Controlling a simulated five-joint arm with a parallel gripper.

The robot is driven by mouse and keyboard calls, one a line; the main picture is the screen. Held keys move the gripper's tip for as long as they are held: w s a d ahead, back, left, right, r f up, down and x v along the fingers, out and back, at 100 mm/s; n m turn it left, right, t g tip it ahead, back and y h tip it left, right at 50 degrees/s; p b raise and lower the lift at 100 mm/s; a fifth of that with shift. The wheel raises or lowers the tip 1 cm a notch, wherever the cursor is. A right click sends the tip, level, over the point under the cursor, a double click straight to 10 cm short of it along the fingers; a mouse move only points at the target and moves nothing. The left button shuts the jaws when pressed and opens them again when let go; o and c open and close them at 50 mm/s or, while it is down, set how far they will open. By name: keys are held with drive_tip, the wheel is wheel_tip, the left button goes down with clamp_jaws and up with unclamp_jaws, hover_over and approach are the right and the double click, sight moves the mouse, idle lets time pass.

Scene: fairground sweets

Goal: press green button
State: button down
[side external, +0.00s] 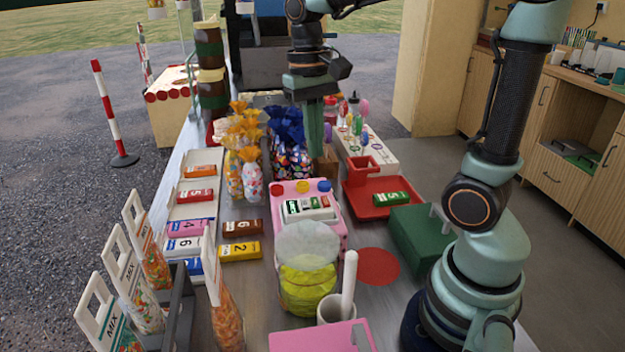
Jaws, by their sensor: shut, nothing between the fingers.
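A pink machine (335,235) stands mid-table. On its top are a red button (276,189), a yellow button (302,187) and a blue button (324,186). A white panel (308,208) on it carries small green and red patches; I cannot tell whether a green patch is a button. My gripper (315,153) points down, shut and empty, behind the pink machine, beside the blue-wrapped sweet bag and near a small brown box (327,165). It appears apart from the machine.
A red tray (365,208) with a green block (391,199) and a green box (420,235) lie right of the machine. Blue-topped sweet bags (290,150) crowd close by my gripper. A yellow tub (305,285) and a mortar with a pestle (348,285) stand in front.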

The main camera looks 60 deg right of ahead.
sight(314, 199)
drive_tip(key=shift+w+d+f+m+g+y, duration=0.2)
drive_tip(key=shift+w+d+f+m+g, duration=0.35)
drive_tip(key=shift+m+g, duration=0.4)
drive_tip(key=shift+w+d+f+m+g+y, duration=0.2)
drive_tip(key=shift+w+d+f+m+g, duration=0.2)
drive_tip(key=shift+d+m+g, duration=0.55)
drive_tip(key=shift+w+d+f+m+g+y, duration=0.2)
drive_tip(key=shift+w+d+f+m+g, duration=0.2)
drive_tip(key=shift+m+g, duration=0.55)
drive_tip(key=shift+n+g, duration=0.25)
drive_tip(key=shift+f, duration=4.4)
drive_tip(key=shift+f, duration=0.15)
drive_tip(key=shift+f, duration=0.25)
drive_tip(key=shift+f, duration=0.35)
drive_tip(key=shift+r, duration=0.8)
